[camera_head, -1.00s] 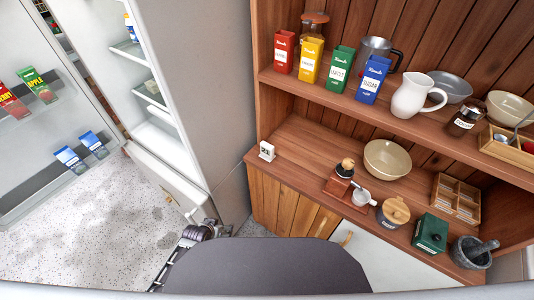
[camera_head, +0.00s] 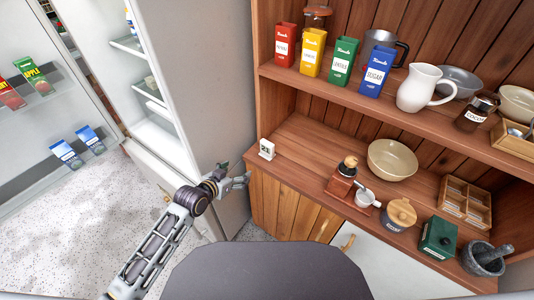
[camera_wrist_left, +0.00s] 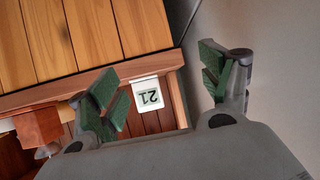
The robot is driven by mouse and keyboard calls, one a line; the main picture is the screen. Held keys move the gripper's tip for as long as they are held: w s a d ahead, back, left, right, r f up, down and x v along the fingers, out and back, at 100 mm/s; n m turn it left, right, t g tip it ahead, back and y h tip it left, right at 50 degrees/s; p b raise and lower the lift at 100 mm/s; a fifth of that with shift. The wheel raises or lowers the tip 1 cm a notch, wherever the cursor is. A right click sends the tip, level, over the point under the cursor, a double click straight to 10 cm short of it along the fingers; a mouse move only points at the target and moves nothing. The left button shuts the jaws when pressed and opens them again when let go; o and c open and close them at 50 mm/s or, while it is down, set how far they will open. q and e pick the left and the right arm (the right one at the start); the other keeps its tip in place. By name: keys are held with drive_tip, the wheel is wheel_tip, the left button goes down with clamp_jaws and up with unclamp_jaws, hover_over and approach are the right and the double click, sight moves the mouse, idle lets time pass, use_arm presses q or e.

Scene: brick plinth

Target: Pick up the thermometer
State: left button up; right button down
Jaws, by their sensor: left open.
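The thermometer is a small white block with a dark-digit display. In the head view the thermometer (camera_head: 266,149) stands at the left front corner of the wooden counter. In the left wrist view the thermometer (camera_wrist_left: 149,95) appears upside down, its display reading 21, between the two green-padded fingers. My left gripper (camera_head: 236,179) is below and to the left of it in the head view, apart from it. In the left wrist view my left gripper (camera_wrist_left: 165,88) is open and empty. My right gripper is not in view.
The fridge side (camera_head: 195,70) stands close left of the counter (camera_head: 300,150). A coffee grinder (camera_head: 342,180) and a beige bowl (camera_head: 392,159) stand farther right. The shelf (camera_head: 340,92) with canisters overhangs the back. The counter around the thermometer is clear.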

sight(266, 145)
use_arm(q)
drive_tip(key=d+r+m+t+h+b, duration=0.1)
drive_tip(key=d+r, duration=0.3)
drive_tip(key=r, duration=0.5)
drive_tip(key=shift+s+m+h, duration=0.2)
drive_tip(key=shift+m+h, duration=0.1)
drive_tip(key=shift+h, duration=0.5)
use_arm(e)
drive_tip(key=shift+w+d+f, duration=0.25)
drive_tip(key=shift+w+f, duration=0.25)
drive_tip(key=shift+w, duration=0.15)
use_arm(q)
drive_tip(key=shift+d, duration=0.15)
drive_tip(key=shift+b+x, duration=0.4)
drive_tip(key=shift+x, duration=3.85)
drive_tip(key=shift+w, duration=0.1)
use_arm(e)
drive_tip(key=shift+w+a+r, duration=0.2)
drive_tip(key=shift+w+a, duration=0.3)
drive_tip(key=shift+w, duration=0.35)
use_arm(q)
drive_tip(key=shift+w+f, duration=0.1)
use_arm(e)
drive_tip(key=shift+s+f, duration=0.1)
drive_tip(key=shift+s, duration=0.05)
